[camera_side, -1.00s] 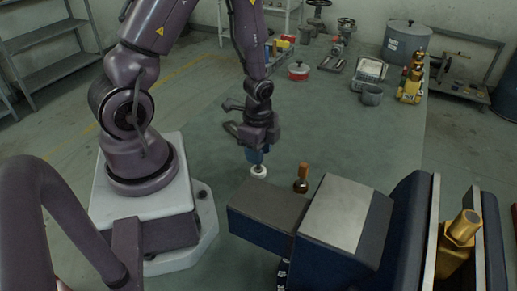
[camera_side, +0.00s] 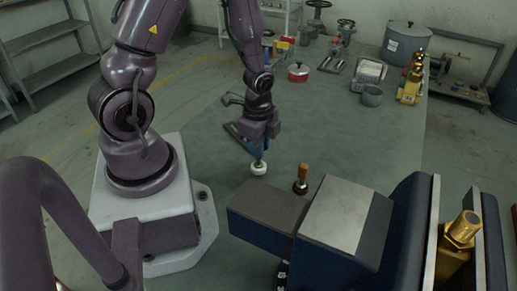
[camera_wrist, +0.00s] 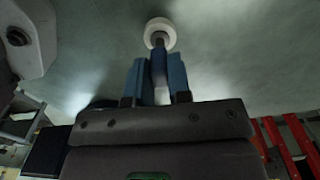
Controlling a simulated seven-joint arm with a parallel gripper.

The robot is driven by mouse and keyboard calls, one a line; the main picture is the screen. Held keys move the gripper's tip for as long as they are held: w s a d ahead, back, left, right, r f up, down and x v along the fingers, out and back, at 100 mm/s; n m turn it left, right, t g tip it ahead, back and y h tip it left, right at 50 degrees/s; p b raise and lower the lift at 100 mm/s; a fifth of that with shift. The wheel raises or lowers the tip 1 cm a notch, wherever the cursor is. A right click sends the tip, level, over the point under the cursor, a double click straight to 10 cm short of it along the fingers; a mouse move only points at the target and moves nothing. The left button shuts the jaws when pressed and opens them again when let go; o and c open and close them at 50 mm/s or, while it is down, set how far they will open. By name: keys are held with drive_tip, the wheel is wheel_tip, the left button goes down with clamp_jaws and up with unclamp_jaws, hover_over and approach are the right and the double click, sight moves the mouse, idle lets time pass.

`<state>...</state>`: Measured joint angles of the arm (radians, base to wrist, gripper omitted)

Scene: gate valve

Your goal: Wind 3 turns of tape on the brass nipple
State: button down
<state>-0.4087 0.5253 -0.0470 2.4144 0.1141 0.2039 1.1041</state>
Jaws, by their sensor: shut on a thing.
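The brass nipple (camera_side: 465,226) stands upright at the top of a brass fitting (camera_side: 450,262), which sits between the pale jaw plates of the blue vise (camera_side: 405,225) at the lower right of the side view. No tape shows on the visible part of the nipple. My gripper (camera_side: 259,150) is over the bench, well to the left of the vise. Its blue fingers (camera_wrist: 159,75) are shut on the dark stem of a white tape roll (camera_side: 259,168). The roll (camera_wrist: 160,33) shows just beyond the fingertips in the wrist view. I cannot tell whether it touches the bench.
The vise's dark grey body (camera_side: 268,211) lies close in front. The middle of the bench (camera_side: 340,135) is clear.

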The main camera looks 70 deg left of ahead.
drive_tip(key=shift+r, duration=1.5)
drive_tip(key=shift+r, duration=0.1)
wheel_tip(320, 180, up, 32)
drive_tip(key=w+d+r, duration=0.1)
drive_tip(key=w+d, duration=1.1)
drive_tip(key=d, duration=0.5)
drive_tip(key=d+f, duration=0.1)
drive_tip(key=d, duration=1.8)
drive_tip(key=shift+f, duration=5.1)
